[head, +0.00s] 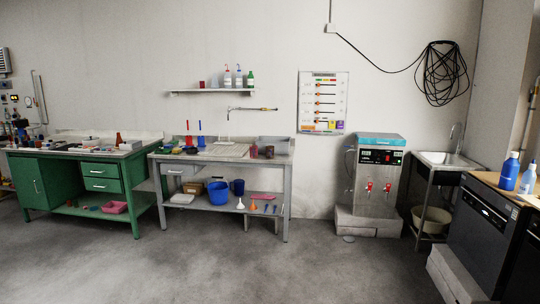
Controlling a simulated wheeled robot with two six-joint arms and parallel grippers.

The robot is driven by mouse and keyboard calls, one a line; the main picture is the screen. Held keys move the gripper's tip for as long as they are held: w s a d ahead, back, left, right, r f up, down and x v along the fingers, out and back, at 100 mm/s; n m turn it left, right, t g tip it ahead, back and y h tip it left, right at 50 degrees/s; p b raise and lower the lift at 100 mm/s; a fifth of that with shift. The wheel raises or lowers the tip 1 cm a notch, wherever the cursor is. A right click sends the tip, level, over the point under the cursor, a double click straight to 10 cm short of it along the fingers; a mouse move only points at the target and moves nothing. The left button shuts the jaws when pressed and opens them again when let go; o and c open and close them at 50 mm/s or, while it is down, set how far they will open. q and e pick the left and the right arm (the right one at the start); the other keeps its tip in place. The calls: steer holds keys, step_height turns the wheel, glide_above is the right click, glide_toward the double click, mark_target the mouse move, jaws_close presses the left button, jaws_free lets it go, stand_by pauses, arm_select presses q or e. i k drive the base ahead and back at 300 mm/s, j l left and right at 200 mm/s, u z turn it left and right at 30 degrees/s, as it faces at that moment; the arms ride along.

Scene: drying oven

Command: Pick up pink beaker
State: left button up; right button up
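No pink beaker can be told for certain at this distance. Small reddish-pink vessels stand at the right end of the grey table: one reddish vessel (254,151) and a darker one (269,152) beside it. Another small dark red container (202,84) stands at the left of the wall shelf (190,92). Neither of my grippers is in view.
The grey table (287,190) holds blue and red items and a lower shelf with a blue bucket (218,193). A green bench (40,190) stands left; a water boiler (378,180) and sink (445,158) stand right. The floor in front is clear.

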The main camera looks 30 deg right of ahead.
mark_target(253, 150)
steer(key=i+l+z, duration=0.3)
steer(key=i, duration=0.25)
steer(key=i+z, duration=0.3)
steer(key=i, duration=0.3)
steer(key=i+z, duration=0.2)
steer(key=i, duration=5)
steer(key=i+z, duration=0.25)
steer(key=j+z, duration=0.1)
steer(key=z, duration=0.6)
steer(key=i+l, duration=0.05)
